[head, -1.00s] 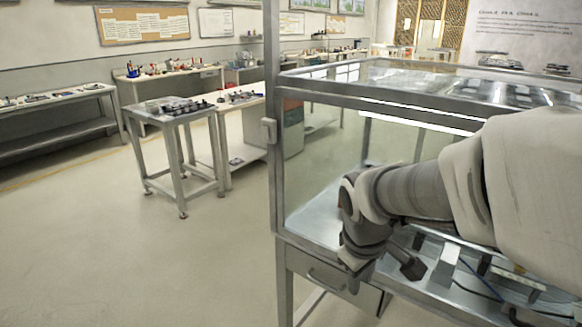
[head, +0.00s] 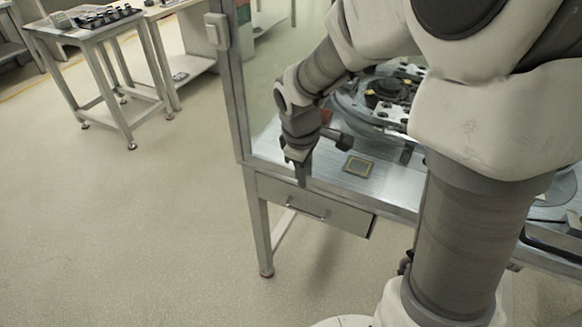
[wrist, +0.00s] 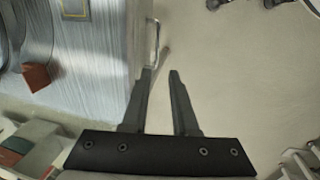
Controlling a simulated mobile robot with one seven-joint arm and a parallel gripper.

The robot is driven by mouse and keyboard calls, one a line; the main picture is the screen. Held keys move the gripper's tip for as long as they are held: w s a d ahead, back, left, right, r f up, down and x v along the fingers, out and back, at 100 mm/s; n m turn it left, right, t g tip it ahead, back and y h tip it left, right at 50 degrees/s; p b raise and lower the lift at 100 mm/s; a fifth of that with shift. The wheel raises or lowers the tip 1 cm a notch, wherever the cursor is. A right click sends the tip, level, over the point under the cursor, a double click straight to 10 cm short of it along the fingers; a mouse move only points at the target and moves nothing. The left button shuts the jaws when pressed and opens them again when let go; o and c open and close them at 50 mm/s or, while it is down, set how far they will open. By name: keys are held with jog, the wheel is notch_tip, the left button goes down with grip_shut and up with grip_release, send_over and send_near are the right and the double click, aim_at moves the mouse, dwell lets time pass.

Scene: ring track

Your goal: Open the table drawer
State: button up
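The metal table (head: 325,170) has a grey drawer (head: 330,215) under its top, and the drawer looks closed. Its thin bar handle (head: 306,211) is on the drawer front. In the wrist view the handle (wrist: 154,45) stands out from the table's side, just beyond my fingertips. My gripper (head: 301,180) points down at the table's front edge, above the drawer handle. In the wrist view my gripper (wrist: 160,71) has its two dark fingers apart with nothing between them. The left fingertip is close to the table's side; whether it touches is unclear.
A red-brown block (wrist: 37,77) and a yellow-outlined square (head: 358,166) are on the tabletop beside round equipment (head: 385,95). A glass enclosure's metal post (head: 232,90) rises at the table's left corner. A small side table (head: 85,30) stands far left. The floor before the drawer is clear.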

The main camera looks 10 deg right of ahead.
jog(key=w, duration=0.1)
jog(key=b, duration=0.6)
send_near(305, 212)
jog(key=f, duration=0.5)
jog(key=w+d+f, duration=0.1)
jog(key=f, duration=0.1)
jog(key=shift+w+f, duration=0.15)
jog(key=shift+f, duration=0.15)
jog(key=shift+c, duration=0.2)
grip_shut()
dwell(0.5)
